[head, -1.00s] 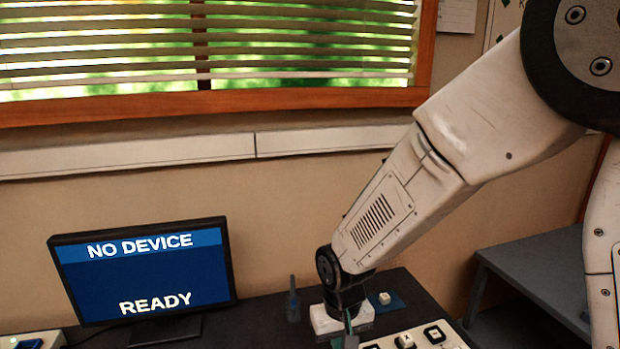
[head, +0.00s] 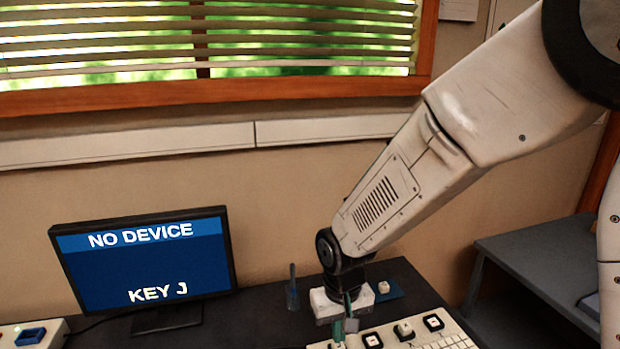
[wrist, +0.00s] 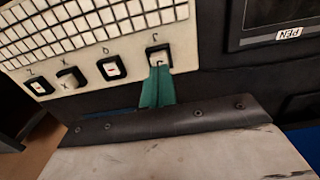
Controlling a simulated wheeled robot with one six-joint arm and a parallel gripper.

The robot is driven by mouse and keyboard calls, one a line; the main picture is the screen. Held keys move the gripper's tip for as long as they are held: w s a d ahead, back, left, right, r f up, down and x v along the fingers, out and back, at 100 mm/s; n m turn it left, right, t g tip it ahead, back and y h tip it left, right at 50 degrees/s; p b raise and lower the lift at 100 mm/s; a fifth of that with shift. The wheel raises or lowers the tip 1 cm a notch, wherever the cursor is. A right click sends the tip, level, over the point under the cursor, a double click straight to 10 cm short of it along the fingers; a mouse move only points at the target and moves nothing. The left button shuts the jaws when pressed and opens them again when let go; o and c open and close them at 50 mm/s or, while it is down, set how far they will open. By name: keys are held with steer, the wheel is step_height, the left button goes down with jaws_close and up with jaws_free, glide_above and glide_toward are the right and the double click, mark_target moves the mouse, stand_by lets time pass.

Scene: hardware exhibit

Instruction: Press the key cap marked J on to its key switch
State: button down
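The key cap marked J (wrist: 158,56) sits at a black-framed key switch at the right end of a row of key positions in the wrist view. Its upper part shows and the rest is hidden behind my fingers. My gripper (wrist: 159,72) points down at it, with teal fingertips at the near edge of the cap. The head view also shows my gripper (head: 344,333) low over the left end of the keyboard (head: 458,332). I cannot tell whether the fingers grip the cap or only touch it. The monitor (head: 143,265) reads "NO DEVICE" and "KEY J".
Key positions marked D (wrist: 112,68), X (wrist: 68,78) and Z (wrist: 39,85) lie left of J in the wrist view. A pale cap (head: 384,287) lies on a blue mat (head: 394,293) behind. A blue upright post (head: 292,288) stands left of my gripper.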

steer(key=shift+r, duration=2.6)
steer(key=s+d+r+m, duration=0.1)
steer(key=s+d+r, duration=0.6)
steer(key=s+d, duration=0.2)
steer(key=s+d+r+m+t, duration=0.1)
steer(key=s+d+r+m, duration=0.1)
steer(key=s+d+r, duration=0.6)
steer(key=s+d, duration=0.2)
steer(key=d, duration=0.1)
steer(key=shift+s+d, duration=0.25)
steer(key=shift+d, duration=0.1)
